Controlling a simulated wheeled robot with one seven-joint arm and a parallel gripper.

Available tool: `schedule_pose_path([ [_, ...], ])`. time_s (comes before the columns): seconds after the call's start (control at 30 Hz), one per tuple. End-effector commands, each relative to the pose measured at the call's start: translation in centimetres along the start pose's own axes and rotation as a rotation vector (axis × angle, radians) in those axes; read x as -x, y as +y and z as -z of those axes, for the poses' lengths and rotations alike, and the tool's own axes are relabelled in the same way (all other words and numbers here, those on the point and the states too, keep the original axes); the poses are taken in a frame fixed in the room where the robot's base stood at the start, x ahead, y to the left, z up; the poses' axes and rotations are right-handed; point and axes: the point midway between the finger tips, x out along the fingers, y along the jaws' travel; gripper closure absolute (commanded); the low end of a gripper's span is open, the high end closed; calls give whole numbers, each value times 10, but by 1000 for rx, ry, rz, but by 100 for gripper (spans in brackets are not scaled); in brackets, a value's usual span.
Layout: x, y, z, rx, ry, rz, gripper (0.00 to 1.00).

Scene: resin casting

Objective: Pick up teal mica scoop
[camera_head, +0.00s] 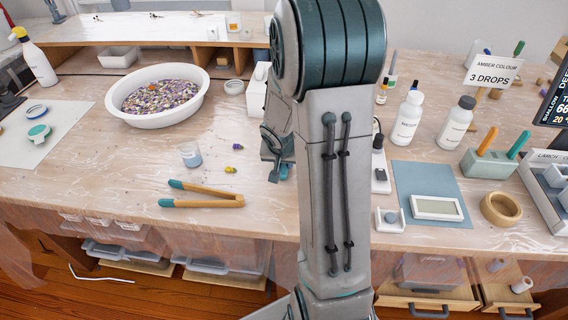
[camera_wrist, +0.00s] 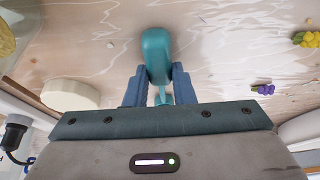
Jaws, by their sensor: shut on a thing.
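The teal scoop (camera_wrist: 156,56) shows in the wrist view, its rounded teal end pointing away from me. My gripper (camera_wrist: 158,77) is shut on it, with one blue finger on each side. The part of the scoop nearest my palm is partly hidden between the fingers. The wood-patterned worktop lies behind it; I cannot tell how far the scoop is from the surface. In the head view my arm covers most of the gripper and I cannot make out the scoop for certain.
A white bowl of dried petals (camera_head: 166,96), wood-and-teal tongs (camera_head: 205,199) and a small cup (camera_head: 191,155) are left of my arm. White bottles (camera_head: 407,120), a digital scale (camera_head: 437,208) and a wooden ring (camera_head: 501,209) are right. The front left worktop is fairly clear.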

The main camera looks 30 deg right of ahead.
Motion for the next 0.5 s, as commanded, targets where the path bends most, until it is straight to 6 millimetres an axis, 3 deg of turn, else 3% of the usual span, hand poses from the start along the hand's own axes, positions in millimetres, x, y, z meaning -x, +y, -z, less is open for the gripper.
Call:
schedule_pose_path([
  [0.3,40,0,18,-3,5,2,99],
  [0.5,69,43,17,-10,2,-2,99],
])
